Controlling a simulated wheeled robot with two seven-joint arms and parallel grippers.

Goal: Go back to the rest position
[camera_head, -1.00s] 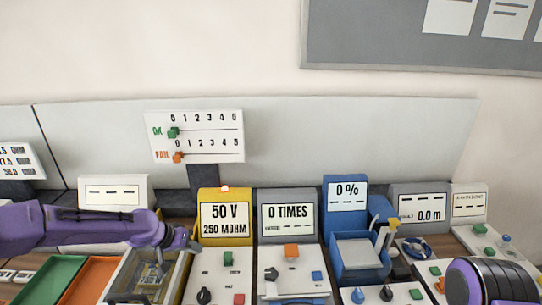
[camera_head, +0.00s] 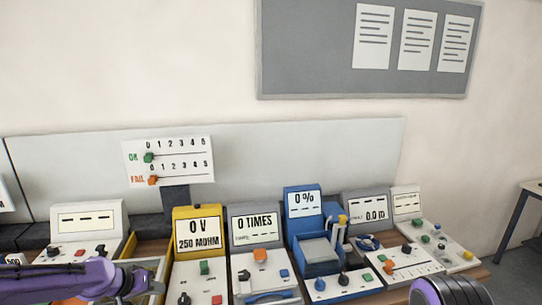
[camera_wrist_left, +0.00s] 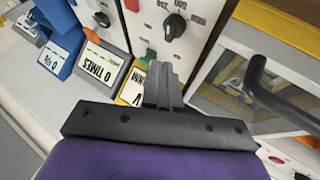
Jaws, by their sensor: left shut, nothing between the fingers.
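My left arm comes in low from the left in the head view.
The yellow meter reads 0 V and 250 MOHM. The counter (camera_head: 255,228) reads 0 TIMES, and the blue device (camera_head: 303,204) reads 0 %. An OK/FAIL board (camera_head: 168,162) stands behind. A framed tray (camera_wrist_left: 232,85) with a black handle is beside the left fingers.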

